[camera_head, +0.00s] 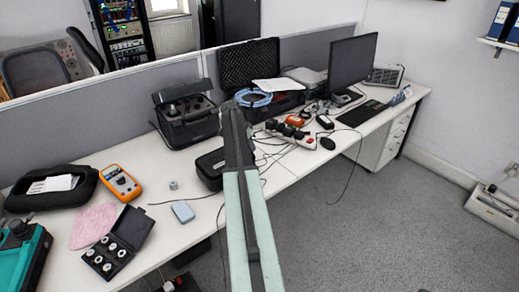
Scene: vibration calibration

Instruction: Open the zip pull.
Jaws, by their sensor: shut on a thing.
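A black zip-type case (210,170) lies on the white desk, just left of my arm and partly hidden behind it. I cannot make out a zip pull on it; it is too small or covered. Another black soft case (52,188) lies open at the far left with white paper in it. My pale green and dark arm rises from the bottom middle to the desk's back area. My gripper's fingers are hidden behind my arm, and so is whatever they touch.
On the white desk (290,181) are an orange multimeter (121,183), a box of round parts (117,243), a pink cloth (92,225), a blue block (182,211) and a black equipment case (186,114). Cables and a power strip (290,133) lie right of my arm, before the monitor (352,64).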

